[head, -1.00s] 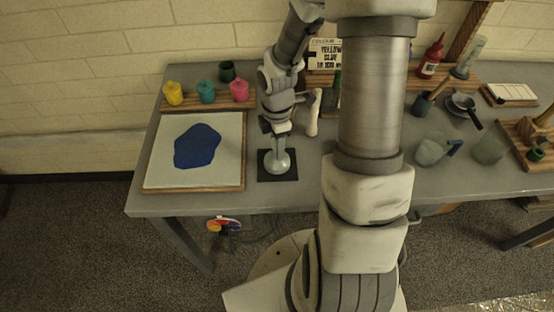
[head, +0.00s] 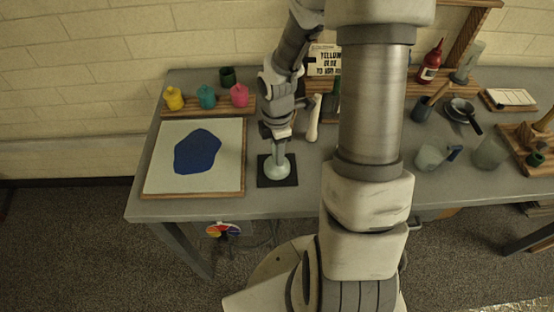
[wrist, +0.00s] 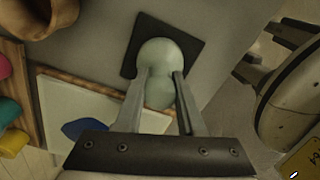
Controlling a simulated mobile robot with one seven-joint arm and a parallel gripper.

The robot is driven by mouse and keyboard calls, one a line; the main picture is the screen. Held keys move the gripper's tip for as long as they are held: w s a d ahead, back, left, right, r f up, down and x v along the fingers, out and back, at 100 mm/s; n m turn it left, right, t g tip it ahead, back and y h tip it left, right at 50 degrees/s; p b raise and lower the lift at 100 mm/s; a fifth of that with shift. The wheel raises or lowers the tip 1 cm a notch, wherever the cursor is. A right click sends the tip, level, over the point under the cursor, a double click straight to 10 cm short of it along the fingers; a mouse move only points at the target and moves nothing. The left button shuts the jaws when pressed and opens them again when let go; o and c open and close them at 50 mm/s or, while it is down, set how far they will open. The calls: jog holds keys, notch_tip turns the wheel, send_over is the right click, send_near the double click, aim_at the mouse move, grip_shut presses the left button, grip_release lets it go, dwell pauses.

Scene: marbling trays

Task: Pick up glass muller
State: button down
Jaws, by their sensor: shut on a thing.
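The glass muller (head: 277,168) is pale green and stands upright on a dark square mat (head: 289,178) near the table's front edge. In the wrist view the muller (wrist: 167,55) shows its rounded pale body over the dark mat (wrist: 190,43). My gripper (head: 278,141) points down from above it and is shut on its upper part. In the wrist view the two fingers of my gripper (wrist: 161,78) lie on either side of the muller. The part between the fingers is partly hidden in the head view.
A white board with a blue patch (head: 160,165) lies left of the mat. Yellow, teal and pink pots (head: 207,97) stand behind it. A pale upright object (head: 314,118) is close to my gripper's right. Mugs, bowls and a red bottle (head: 430,62) are farther right.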

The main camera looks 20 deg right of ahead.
jog(key=shift+r, duration=0.1)
notch_tip(320, 180, up, 4)
jog(key=shift+r+p, duration=0.1)
jog(key=shift+p, duration=0.4)
jog(key=s+d+r+p, duration=0.2)
jog(key=s+d+r, duration=0.4)
jog(key=d, duration=0.3)
jog(key=shift+s+r, duration=0.3)
jog(key=shift+s, duration=0.5)
jog(key=c, duration=1.1)
grip_release()
grip_shut()
